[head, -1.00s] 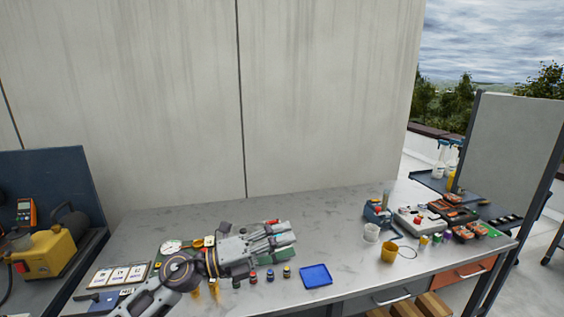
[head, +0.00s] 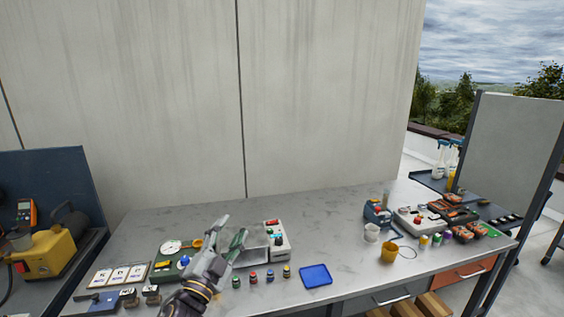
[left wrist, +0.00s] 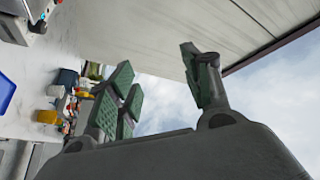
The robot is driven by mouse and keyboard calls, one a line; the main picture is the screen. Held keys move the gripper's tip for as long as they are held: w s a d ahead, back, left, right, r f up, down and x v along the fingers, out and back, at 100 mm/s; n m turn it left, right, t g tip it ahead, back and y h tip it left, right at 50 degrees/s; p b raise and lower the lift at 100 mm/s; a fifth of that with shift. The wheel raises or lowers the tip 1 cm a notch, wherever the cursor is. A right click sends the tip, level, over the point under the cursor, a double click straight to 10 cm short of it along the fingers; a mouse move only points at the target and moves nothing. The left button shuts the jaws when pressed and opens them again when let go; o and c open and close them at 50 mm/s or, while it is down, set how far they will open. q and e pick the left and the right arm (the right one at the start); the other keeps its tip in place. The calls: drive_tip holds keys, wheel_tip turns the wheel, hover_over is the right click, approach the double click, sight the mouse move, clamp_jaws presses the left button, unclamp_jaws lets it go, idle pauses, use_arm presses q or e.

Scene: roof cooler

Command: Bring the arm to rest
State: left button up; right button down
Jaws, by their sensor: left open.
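My left gripper (head: 230,235) is raised over the left part of the metal table in the head view, its fingers pointing up and away. It is open and empty. In the left wrist view its green-padded fingers (left wrist: 160,95) stand wide apart against the wall and sky. My left arm comes in from the bottom of the head view. My right gripper is in neither view.
On the table (head: 340,215) are a grey device (head: 278,240), a green board with a gauge (head: 172,247), several small bottles (head: 269,276), a blue tray (head: 316,275) and a yellow cup (head: 389,252). The table's middle back is clear. A wall (head: 300,100) stands behind.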

use_arm(q)
drive_tip(key=s+a+f+n+g+y, duration=0.3)
drive_tip(key=a+f+n+g, duration=0.1)
drive_tip(key=f, duration=0.5)
drive_tip(key=s+a+f+n+g+y, duration=0.3)
drive_tip(key=s+a+f+n+y, duration=0.1)
drive_tip(key=f, duration=0.4)
drive_tip(key=s+f+n+g+h, duration=0.25)
drive_tip(key=s+f+g, duration=0.9)
drive_tip(key=s, duration=0.75)
wheel_tip(320, 180, down, 26)
drive_tip(key=w+a, duration=0.1)
drive_tip(key=s+a+f+y, duration=0.1)
drive_tip(key=s+f, duration=0.2)
drive_tip(key=f, duration=0.5)
drive_tip(key=s+a+f, duration=0.1)
drive_tip(key=s+f, duration=0.2)
drive_tip(key=f, duration=0.4)
drive_tip(key=s+a+f, duration=0.2)
drive_tip(key=s+f, duration=0.4)
drive_tip(key=s, duration=0.3)
drive_tip(key=s+a+f, duration=0.3)
drive_tip(key=s+f, duration=0.4)
drive_tip(key=s, duration=0.2)
drive_tip(key=shift+f, duration=0.25)
